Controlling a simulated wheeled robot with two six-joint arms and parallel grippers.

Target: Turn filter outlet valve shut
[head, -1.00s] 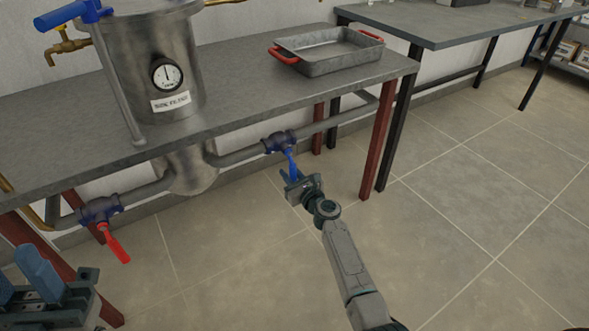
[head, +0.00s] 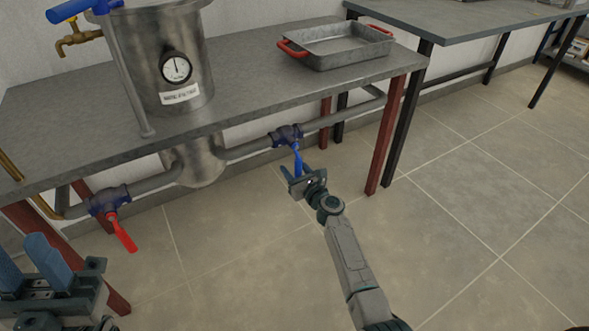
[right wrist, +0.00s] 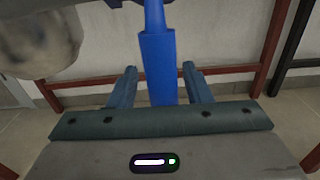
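A valve (head: 286,135) with a blue lever handle (head: 298,158) sits on the right-hand pipe under the table; its handle points down. My right gripper (head: 298,174) is at the lower end of this handle. In the right wrist view the blue handle (right wrist: 158,70) stands between the two open fingers, with a gap on each side. Another valve (head: 108,201) with a red lever handle (head: 124,235) sits on the left-hand pipe. Which valve is the filter outlet is not readable here. My left gripper (head: 24,268) is at the lower left, its fingers apart, away from both valves.
A metal filter vessel (head: 170,50) with a gauge (head: 175,67) passes through the grey table (head: 240,95). A grey tray (head: 345,55) with red handles stands on the table. A red table leg (head: 387,140) stands right of the right gripper. The floor (head: 460,220) at right is clear.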

